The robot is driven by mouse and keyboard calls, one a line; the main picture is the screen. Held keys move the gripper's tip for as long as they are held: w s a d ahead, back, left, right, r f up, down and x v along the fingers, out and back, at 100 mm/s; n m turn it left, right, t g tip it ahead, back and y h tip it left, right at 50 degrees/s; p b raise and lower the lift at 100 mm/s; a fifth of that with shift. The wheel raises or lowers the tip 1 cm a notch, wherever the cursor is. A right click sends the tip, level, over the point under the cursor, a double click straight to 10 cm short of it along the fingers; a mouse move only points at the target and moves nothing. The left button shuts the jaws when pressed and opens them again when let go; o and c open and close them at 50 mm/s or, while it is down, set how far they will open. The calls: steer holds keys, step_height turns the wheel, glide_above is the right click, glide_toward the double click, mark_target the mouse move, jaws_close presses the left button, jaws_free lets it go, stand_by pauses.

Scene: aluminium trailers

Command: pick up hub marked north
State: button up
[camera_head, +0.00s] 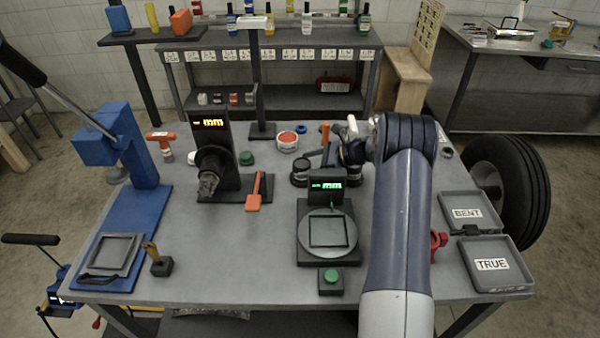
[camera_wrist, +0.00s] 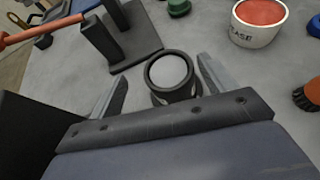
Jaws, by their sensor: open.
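A dark round hub-like piece (camera_wrist: 171,76) with a pale grey top stands upright on the bench in the wrist view. It also shows in the head view (camera_head: 299,173), behind the green-lit gauge. I can read no north mark on it. My gripper (camera_wrist: 165,88) is open and empty, with one finger on each side of the near part of the piece. I cannot tell whether either finger touches it. In the head view my arm hides part of the bench to the right of the piece.
A grease tin (camera_wrist: 258,20) stands behind the piece to the right. The orange-lit stand (camera_head: 210,150) is to the left, with an orange-handled tool (camera_head: 255,192). The green-lit gauge (camera_head: 325,235) is in front. Trays marked BENT (camera_head: 467,197) and TRUE (camera_head: 513,283) are at right.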

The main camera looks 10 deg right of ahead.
mark_target(302, 163)
steer(key=x, duration=0.1)
steer(key=p+x, duration=0.1)
steer(key=x, duration=0.2)
steer(key=shift+w+f+p, duration=0.35)
steer(key=shift+w+f, duration=0.1)
steer(key=shift+w, duration=0.05)
steer(key=c, duration=1.5)
steer(key=shift+r, duration=0.1)
steer(key=shift+c, duration=0.5)
steer(key=shift+r, duration=0.15)
